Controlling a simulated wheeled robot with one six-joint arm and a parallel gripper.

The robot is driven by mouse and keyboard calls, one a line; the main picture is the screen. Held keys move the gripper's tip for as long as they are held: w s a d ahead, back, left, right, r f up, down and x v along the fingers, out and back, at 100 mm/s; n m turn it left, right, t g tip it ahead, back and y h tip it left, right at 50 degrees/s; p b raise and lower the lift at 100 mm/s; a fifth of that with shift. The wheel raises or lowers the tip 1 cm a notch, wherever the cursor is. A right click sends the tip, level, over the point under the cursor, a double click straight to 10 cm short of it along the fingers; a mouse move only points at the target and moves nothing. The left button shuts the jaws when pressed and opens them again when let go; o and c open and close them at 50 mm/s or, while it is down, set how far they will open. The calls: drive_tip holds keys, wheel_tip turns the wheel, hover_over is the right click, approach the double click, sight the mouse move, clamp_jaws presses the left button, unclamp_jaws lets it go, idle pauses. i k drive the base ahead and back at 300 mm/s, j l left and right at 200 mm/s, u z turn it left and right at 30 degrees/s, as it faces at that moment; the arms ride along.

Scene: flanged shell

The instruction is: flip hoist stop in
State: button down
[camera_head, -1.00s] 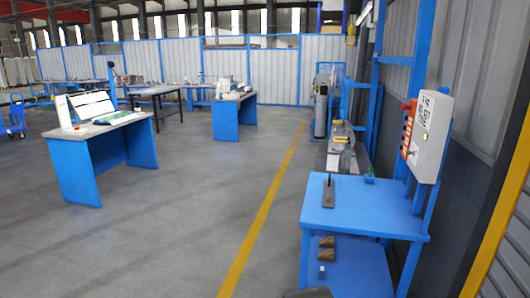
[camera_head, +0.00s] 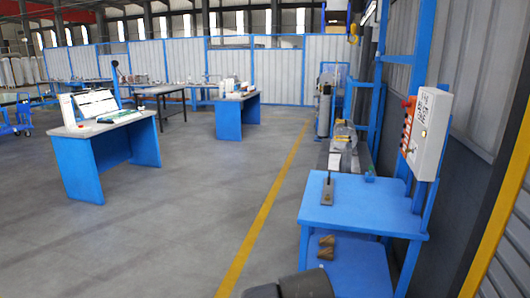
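I cannot clearly make out which part is the hoist stop. A small grey plate with a dark upright piece (camera_head: 327,190) lies on top of the blue bench (camera_head: 385,217) at the right. A yellow hoist-like block (camera_head: 352,36) hangs from a blue frame farther back, too small to read in detail. A white control box (camera_head: 429,134) is fixed to a blue post above the bench, with orange-red parts at its left side. My gripper is not in view; only a dark rounded part of my arm shows at the bottom edge.
Small brown blocks (camera_head: 326,247) sit on the bench's lower shelf. Grey machinery (camera_head: 341,150) stands behind the bench, beside the wall. Blue desks (camera_head: 85,167) stand at left and centre back.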

sight(403, 104)
drive_tip(key=z, duration=1.1)
